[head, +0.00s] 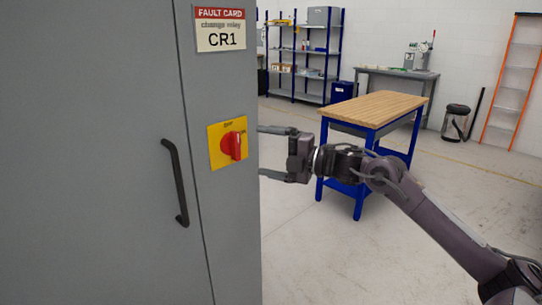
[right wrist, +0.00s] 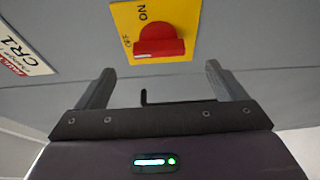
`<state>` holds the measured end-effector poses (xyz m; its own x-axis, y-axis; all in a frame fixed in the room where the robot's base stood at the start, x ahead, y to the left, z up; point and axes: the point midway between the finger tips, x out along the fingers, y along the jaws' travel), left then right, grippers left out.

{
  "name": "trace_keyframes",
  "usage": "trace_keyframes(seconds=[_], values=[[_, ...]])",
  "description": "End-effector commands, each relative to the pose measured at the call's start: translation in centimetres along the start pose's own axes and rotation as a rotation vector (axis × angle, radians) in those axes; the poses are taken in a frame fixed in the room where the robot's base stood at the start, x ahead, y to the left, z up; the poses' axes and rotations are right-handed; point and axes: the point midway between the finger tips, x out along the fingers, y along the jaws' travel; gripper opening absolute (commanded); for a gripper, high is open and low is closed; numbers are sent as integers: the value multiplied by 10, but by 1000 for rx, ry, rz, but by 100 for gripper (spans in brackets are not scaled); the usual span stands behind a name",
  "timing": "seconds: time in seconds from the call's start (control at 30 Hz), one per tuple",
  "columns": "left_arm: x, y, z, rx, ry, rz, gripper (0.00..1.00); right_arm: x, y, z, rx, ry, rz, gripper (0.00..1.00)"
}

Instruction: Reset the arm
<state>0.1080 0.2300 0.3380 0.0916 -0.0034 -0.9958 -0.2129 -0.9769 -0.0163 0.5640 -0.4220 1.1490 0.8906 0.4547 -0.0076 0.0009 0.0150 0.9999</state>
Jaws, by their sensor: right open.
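My right gripper (head: 263,151) is open and empty at the right edge of the grey cabinet, its fingers pointing left toward it. A red rotary switch (head: 232,146) sits on a yellow plate (head: 215,158) on the cabinet front, its grip bar upright in the head view. In the right wrist view the red switch (right wrist: 158,46) lies beyond and roughly between the two open fingers (right wrist: 160,70), with no contact visible. ON and OFF lettering shows on the yellow plate there. My left gripper is not in view.
The cabinet (head: 90,150) fills the left side, with a black door handle (head: 175,182) and a fault card reading CR1 (head: 221,30). A wood-topped workbench (head: 380,107) stands behind my right arm. Shelves (head: 300,50) and a ladder (head: 520,65) are farther back. Open floor lies between.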

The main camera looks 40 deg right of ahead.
Motion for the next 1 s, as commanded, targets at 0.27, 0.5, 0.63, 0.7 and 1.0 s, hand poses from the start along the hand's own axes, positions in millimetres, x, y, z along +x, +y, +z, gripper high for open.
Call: trace_keyframes(seconds=[0.27,0.5,0.63,0.7,1.0], values=[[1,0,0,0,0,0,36,-6,0,0,0,0,-1,91],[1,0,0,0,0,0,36,-5,0,0,-1,-1,-1,91],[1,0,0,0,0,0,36,-5,0,0,-1,-1,-1,91],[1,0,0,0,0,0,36,-6,-2,1,4,-4,-1,91],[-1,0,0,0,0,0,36,-33,-115,77,293,-234,-27,91]])
